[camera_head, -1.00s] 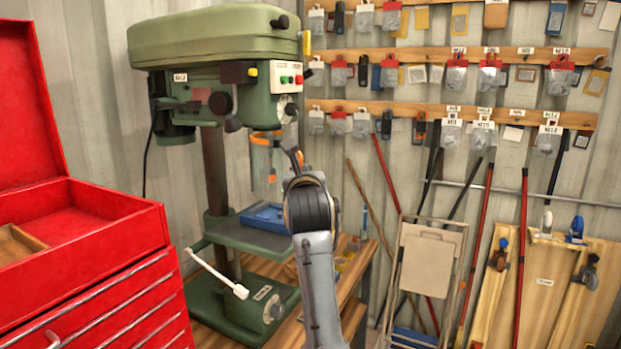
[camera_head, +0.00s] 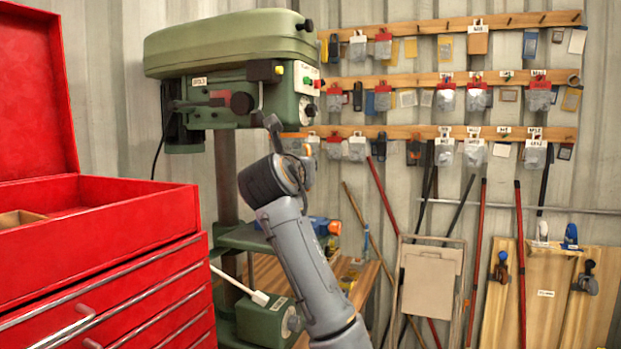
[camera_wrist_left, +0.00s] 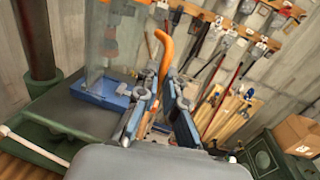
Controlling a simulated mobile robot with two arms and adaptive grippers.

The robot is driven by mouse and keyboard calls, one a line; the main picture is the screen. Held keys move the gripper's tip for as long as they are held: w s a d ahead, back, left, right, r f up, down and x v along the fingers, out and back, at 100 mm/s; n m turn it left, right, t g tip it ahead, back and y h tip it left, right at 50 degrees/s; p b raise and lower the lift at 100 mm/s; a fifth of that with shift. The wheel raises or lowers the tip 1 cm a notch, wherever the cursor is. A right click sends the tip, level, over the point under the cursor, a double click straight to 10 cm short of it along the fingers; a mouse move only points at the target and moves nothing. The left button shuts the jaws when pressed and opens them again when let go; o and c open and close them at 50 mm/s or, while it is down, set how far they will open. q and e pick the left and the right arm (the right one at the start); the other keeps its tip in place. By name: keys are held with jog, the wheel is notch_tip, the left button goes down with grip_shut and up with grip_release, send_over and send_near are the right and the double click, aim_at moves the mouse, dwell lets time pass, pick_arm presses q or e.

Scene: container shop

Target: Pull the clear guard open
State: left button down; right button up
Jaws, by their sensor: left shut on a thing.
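The clear guard (camera_wrist_left: 103,45) shows as a see-through panel at the upper left of the left wrist view. An orange curved strip (camera_wrist_left: 163,48), which looks like its edge or handle, runs down between the fingers of my left gripper (camera_wrist_left: 162,92). The gripper is shut on this strip. In the head view my left arm rises in front of the green drill press (camera_head: 225,50), with its wrist beside the press head. There the arm hides most of the guard and the grip. My right gripper is in neither view.
A red tool chest (camera_head: 110,215) with its lid up stands close on the left. A blue vise (camera_wrist_left: 100,92) sits on the press table (camera_wrist_left: 70,108). A white-tipped lever (camera_head: 258,297) sticks out low. Wall racks (camera_head: 460,80) hang behind.

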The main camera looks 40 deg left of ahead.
pick_arm(q)
jog(key=shift+s+a+r, duration=0.35)
jog(key=shift+s+a, duration=0.05)
jog(key=shift+a, duration=0.1)
jog(key=c, duration=1.7)
grip_release()
jog(key=shift+a, duration=0.1)
jog(key=shift+c, duration=0.2)
jog(key=shift+a+f, duration=0.1)
jog(key=shift+f, duration=0.2)
